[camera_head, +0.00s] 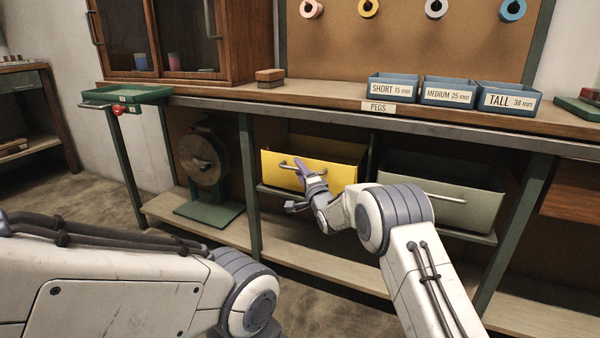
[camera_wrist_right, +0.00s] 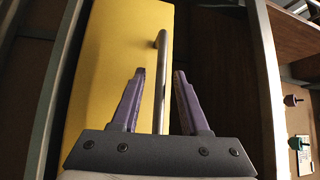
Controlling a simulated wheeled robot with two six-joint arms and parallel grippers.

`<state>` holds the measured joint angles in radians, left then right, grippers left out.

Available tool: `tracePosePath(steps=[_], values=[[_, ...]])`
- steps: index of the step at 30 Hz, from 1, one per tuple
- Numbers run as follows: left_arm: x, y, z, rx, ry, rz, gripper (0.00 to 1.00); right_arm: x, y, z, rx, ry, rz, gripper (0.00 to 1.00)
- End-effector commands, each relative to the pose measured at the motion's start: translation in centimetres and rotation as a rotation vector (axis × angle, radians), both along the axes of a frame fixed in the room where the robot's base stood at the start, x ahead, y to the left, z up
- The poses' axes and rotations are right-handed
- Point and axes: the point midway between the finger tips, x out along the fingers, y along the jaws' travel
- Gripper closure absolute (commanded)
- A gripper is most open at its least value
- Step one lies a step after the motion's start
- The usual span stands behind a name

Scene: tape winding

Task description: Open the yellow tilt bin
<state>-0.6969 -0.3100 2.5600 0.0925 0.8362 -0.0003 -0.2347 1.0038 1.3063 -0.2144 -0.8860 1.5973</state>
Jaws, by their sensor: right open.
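The yellow tilt bin (camera_head: 345,178) sits under the workbench, left of a grey-green bin. Its front carries a metal bar handle (camera_head: 286,164). My right gripper (camera_head: 304,168) is in front of the yellow bin at the handle, covering part of it. In the right wrist view the yellow front (camera_wrist_right: 115,60) fills the left side. The handle (camera_wrist_right: 161,85) runs between the two purple fingers of my open right gripper (camera_wrist_right: 159,74), with gaps visible to both sides. My left arm shows at the lower left, but its gripper is out of view.
The grey-green bin (camera_head: 432,203) hangs to the right with its own handle. A green bench leg (camera_head: 250,190) stands left of the yellow bin. A round device on a green stand (camera_head: 203,165) is farther left. Blue peg boxes (camera_head: 448,92) sit on the benchtop.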

Motion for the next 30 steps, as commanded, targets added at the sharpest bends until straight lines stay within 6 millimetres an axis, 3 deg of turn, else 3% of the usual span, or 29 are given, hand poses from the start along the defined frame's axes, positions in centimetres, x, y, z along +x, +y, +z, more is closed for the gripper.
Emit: tracePosePath(steps=[4,7,8,30], values=[[0.0,0.0,0.02,0.0,0.0,0.0,0.5,-0.01,0.0,0.01,0.0,0.0,0.0,0.59],[0.0,0.0,0.02,0.0,0.0,0.0,0.5,-0.02,-0.01,0.02,0.0,0.0,0.0,0.97],[0.0,0.0,0.02,0.0,0.0,0.0,0.5,-0.02,-0.02,0.01,0.0,0.0,0.0,1.0],[0.0,0.0,0.01,0.0,0.0,0.0,0.5,-0.02,-0.05,-0.03,0.0,0.001,-0.001,1.0]])
